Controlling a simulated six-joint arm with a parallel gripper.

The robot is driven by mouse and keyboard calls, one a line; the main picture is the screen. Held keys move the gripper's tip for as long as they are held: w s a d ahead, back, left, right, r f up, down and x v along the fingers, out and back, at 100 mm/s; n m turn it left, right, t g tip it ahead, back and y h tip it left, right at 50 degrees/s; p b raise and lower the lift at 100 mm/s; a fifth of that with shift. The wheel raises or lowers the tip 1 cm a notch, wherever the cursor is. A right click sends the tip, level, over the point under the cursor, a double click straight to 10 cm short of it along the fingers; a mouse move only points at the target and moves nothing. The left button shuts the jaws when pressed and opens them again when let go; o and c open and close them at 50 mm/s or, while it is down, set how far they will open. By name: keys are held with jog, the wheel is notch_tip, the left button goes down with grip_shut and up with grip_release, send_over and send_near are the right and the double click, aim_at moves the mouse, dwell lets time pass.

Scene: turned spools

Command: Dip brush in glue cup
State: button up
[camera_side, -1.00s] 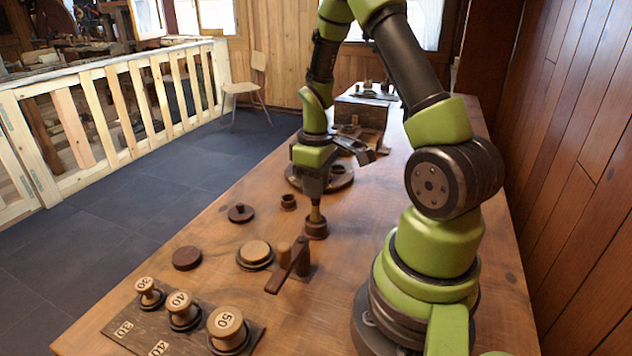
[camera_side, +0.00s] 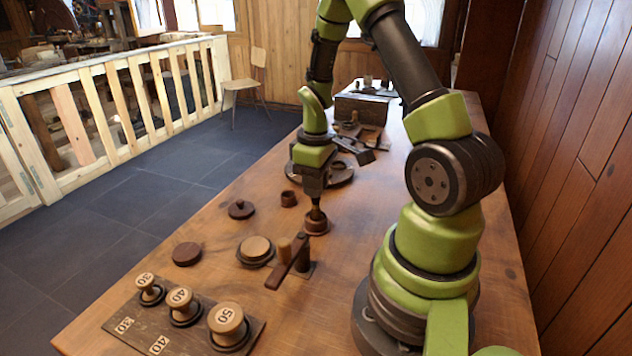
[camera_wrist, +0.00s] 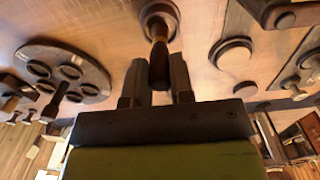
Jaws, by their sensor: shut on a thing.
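My gripper (camera_side: 315,194) points down over the table, its fingers shut on the brush (camera_side: 316,210). In the wrist view the brush (camera_wrist: 160,52) sits between the two fingers (camera_wrist: 158,88), with a dark handle and a tan lower part. The glue cup (camera_side: 317,228) is a small brown round cup standing upright on the table under the gripper. The brush's lower end is at the cup's mouth and its tip is hidden. The cup also shows in the wrist view (camera_wrist: 172,13). I cannot tell how deep the tip reaches.
Numbered spools (camera_side: 227,322) stand on a dark board (camera_side: 126,326) at the front left. A wooden lever (camera_side: 285,267) stands close in front of the cup. A round disc (camera_side: 187,254), a knobbed lid (camera_side: 241,209) and a small cup (camera_side: 289,198) are to the left. A round holed rack (camera_wrist: 70,72) lies behind.

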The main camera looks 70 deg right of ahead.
dwell(0.6)
jog(key=shift+r, duration=3.5)
